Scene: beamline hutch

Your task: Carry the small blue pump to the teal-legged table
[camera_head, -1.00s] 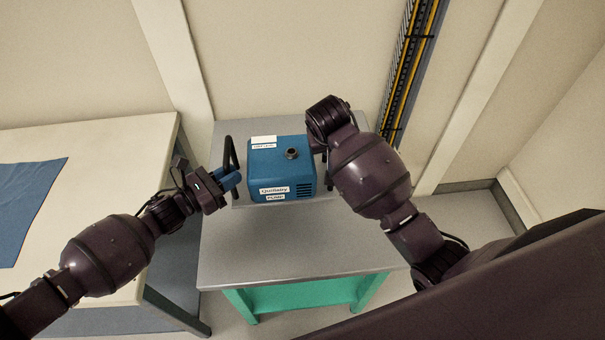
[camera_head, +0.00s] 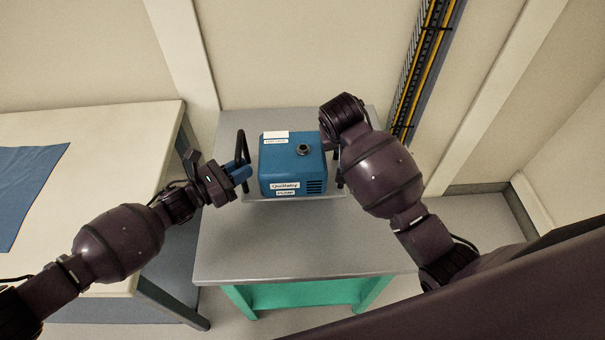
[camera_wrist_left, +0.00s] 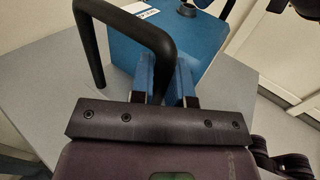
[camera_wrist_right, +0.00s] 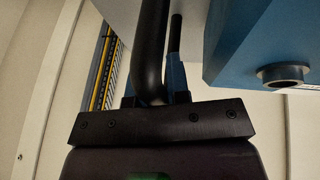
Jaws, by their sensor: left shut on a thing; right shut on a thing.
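The small blue pump (camera_head: 291,165), with white labels and a round port on top, is upright over the back part of the teal-legged table (camera_head: 300,243). It has a pale base plate and black bar handles at its sides. My left gripper (camera_head: 243,173) is shut on the left handle (camera_head: 241,146), which also shows in the left wrist view (camera_wrist_left: 125,22). My right gripper is shut on the other handle, seen in the right wrist view (camera_wrist_right: 150,50); in the head view my arm mostly hides it. I cannot tell whether the base touches the tabletop.
A cream table (camera_head: 95,128) with a blue cloth (camera_head: 28,185) stands to the left, close beside the teal-legged table. A wall is right behind, with a cable tray (camera_head: 425,70) at right. The front part of the grey tabletop is clear.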

